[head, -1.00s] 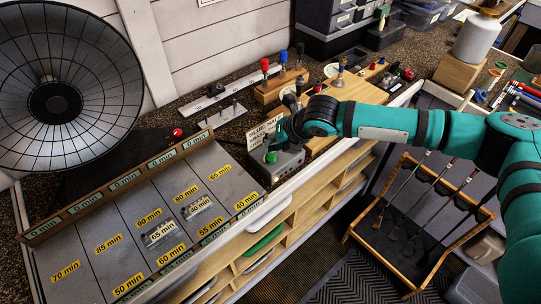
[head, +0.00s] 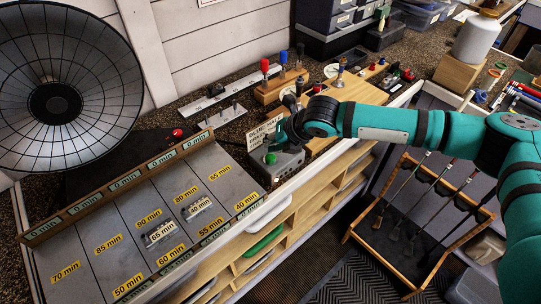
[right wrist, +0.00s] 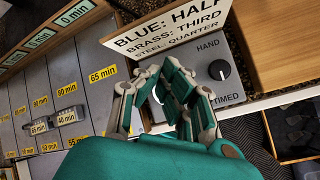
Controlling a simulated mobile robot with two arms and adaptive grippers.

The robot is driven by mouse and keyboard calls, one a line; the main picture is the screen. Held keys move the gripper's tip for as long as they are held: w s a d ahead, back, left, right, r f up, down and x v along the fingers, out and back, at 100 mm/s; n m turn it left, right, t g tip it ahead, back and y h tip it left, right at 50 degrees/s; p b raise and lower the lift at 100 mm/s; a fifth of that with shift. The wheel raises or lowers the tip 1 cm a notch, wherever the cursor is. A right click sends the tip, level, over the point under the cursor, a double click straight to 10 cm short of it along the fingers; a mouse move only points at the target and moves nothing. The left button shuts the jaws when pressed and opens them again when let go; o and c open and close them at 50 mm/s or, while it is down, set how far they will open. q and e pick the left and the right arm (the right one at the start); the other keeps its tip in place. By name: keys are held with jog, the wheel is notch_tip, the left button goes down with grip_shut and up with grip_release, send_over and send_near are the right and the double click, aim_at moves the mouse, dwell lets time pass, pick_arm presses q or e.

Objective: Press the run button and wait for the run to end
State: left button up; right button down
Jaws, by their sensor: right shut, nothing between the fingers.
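The grey control box (head: 284,165) stands at the front edge of the bench, with a green button or light (head: 270,158) on its near left part. In the right wrist view the box shows a black knob (right wrist: 219,70) between the words HAND and TIMED. My right gripper (head: 278,139) is over the box from the right, fingers shut and empty. In the wrist view the gripper (right wrist: 168,85) covers part of the box, so I cannot tell whether it touches a button. My left gripper is not in view.
A sign (right wrist: 170,28) about blue, brass and steel stands behind the box. A sloped board (head: 112,240) with minute labels and small sliding blocks lies to the left. A large dish (head: 110,60) stands at the far left. A rack of clubs (head: 385,235) stands at the right.

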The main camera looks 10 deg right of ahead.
aim_at(272, 155)
jog(key=shift+f, duration=0.1)
jog(key=shift+f, duration=0.3)
jog(key=shift+f, duration=0.6)
dwell(0.8)
jog(key=shift+r+p, duration=0.15)
jog(key=shift+p, duration=0.15)
jog(key=shift+r+p, duration=0.85)
jog(key=shift+p, duration=0.15)
notch_tip(272, 155, up, 5)
jog(key=p, duration=0.5)
